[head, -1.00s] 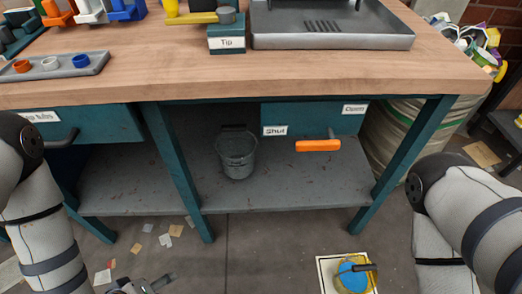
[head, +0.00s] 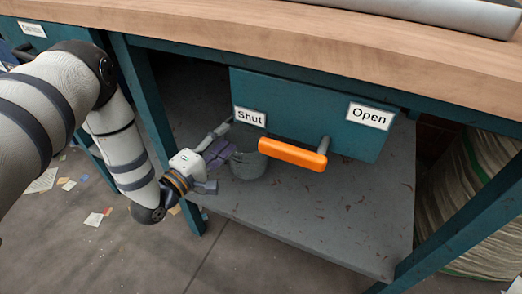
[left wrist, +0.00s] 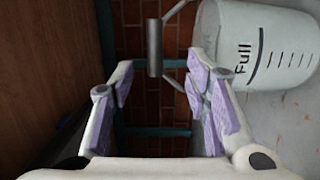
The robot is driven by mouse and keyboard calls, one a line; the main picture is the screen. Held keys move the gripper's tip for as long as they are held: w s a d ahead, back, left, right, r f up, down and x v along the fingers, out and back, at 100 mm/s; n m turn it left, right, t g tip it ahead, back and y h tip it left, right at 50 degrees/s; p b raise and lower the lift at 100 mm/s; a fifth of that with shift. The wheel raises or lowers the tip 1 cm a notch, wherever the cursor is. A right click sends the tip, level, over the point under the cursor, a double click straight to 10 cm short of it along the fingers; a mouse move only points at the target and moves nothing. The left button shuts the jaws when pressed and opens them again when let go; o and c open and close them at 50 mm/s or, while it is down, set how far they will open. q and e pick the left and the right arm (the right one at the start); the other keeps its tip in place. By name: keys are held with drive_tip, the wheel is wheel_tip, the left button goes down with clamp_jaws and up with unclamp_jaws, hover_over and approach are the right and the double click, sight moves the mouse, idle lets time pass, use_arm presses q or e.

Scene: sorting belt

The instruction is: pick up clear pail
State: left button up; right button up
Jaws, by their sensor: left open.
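The clear pail (head: 249,163) stands on the grey lower shelf (head: 320,215) under the bench, partly hidden by my left gripper and the drawer. In the left wrist view the pail (left wrist: 275,60) shows at the right, sideways in the picture, with "Full" and level marks. Its raised bail has a grey grip (left wrist: 155,47), which appears between my open fingers near their tips; I cannot tell its exact depth. My left gripper (head: 218,152) is open and empty beside the pail, at its left in the head view. My right gripper is out of view.
Bench legs (head: 158,115) stand left and right of the opening. The shelf to the right of the pail is clear.

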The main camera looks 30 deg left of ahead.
use_arm(q)
drive_tip(key=w+b, duration=0.1)
drive_tip(key=w, duration=0.2)
drive_tip(key=w+b, duration=0.1)
drive_tip(key=w, duration=0.3)
drive_tip(key=w+b, duration=0.1)
drive_tip(key=w, duration=0.2)
drive_tip(key=shift+w+d+r, duration=0.3)
drive_tip(key=shift+r, duration=0.15)
clamp_jaws()
